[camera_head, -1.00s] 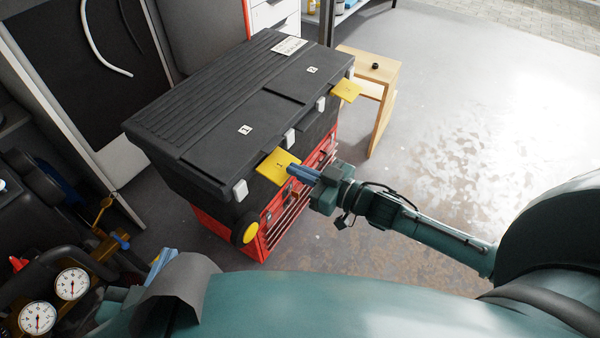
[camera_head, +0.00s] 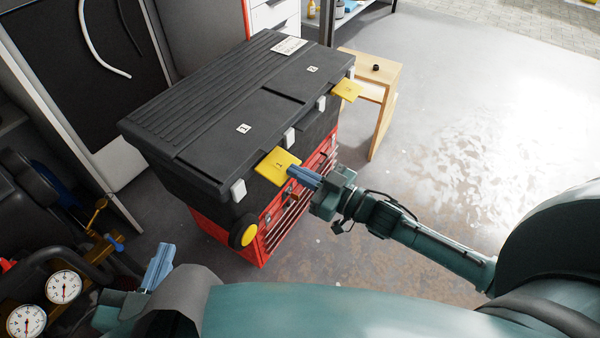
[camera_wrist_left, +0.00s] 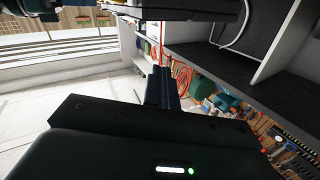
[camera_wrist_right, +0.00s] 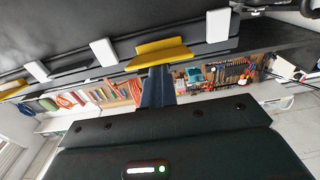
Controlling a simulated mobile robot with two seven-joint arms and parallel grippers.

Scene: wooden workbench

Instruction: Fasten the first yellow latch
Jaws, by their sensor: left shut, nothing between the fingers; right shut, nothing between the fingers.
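A black toolbox (camera_head: 215,115) with two yellow latches stands on a red drawer cabinet. The nearer yellow latch (camera_head: 277,165), marked 1, sticks out from the front edge of the lid. The farther yellow latch (camera_head: 348,89) also sticks out. My right gripper (camera_head: 303,175) is shut and empty, its tips right at the outer edge of the nearer latch. In the right wrist view a yellow latch (camera_wrist_right: 160,54) sits just past the fingertips; I cannot tell whether they touch. My left gripper (camera_head: 160,262) is shut and empty, low at the left, away from the toolbox.
The red drawer cabinet (camera_head: 285,215) is below the toolbox. A small wooden table (camera_head: 375,65) stands behind it at the right. Pressure gauges (camera_head: 45,305) are at the lower left. The floor at the right is clear.

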